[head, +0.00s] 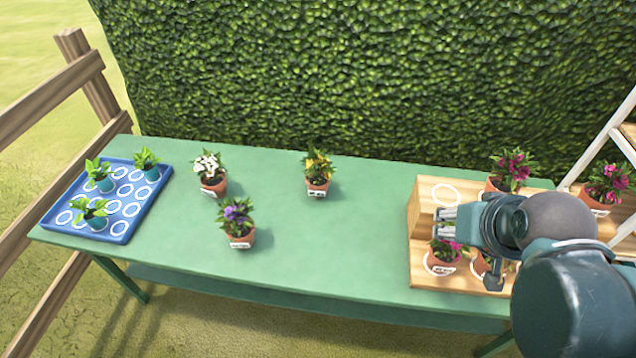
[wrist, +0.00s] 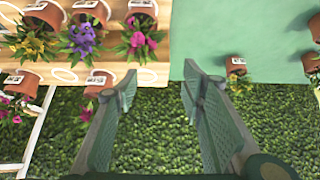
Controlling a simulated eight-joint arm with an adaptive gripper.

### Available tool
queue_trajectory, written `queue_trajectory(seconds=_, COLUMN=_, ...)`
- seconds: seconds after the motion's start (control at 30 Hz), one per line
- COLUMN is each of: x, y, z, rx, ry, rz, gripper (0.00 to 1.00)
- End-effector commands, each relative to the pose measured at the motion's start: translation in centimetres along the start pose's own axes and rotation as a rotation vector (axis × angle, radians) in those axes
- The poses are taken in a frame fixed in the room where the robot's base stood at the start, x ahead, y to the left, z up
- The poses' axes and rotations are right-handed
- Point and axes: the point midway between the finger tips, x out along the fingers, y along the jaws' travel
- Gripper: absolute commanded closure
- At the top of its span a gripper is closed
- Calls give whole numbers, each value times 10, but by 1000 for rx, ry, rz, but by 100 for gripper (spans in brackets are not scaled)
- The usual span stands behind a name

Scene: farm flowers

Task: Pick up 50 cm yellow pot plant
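A yellow-flowered plant in a terracotta pot (head: 317,187) stands upright on the green table, near its back edge. It also shows in the wrist view (wrist: 236,67), right of my fingers. Another yellow-flowered pot (wrist: 38,28) is on the wooden stand in the wrist view; my arm hides it in the head view. The white labels are too small to read, so I cannot tell which is 50 cm. My gripper (head: 447,222) is over the stand at the right, pointing left. In the wrist view my gripper (wrist: 158,88) is open and empty, apart from both yellow plants.
The wooden stand (head: 422,240) holds pink and purple potted plants. A white-flowered pot (head: 213,185) and a purple-flowered pot (head: 240,235) stand on the green table (head: 345,255). A blue tray (head: 118,230) with small green plants is at left. The table between has free room. A hedge (head: 330,80) stands behind.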

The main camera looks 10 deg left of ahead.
Motion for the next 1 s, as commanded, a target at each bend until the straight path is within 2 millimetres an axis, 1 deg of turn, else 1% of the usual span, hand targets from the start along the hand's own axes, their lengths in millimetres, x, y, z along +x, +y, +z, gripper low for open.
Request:
queue_trajectory(seconds=0.3, x=0, y=0, z=0, rx=0, ry=0, rz=0, gripper=60)
queue_trajectory(seconds=0.5, x=0, y=0, z=0, rx=0, ry=0, rz=0, gripper=34)
queue_trajectory(seconds=0.53, x=0, y=0, z=0, rx=0, ry=0, rz=0, gripper=31)
queue_trajectory(seconds=0.87, x=0, y=0, z=0, rx=-2, ry=0, rz=0, gripper=31)
queue_trajectory(seconds=1.0, x=0, y=-2, z=-4, rx=-15, ry=-6, rz=-2, gripper=31)
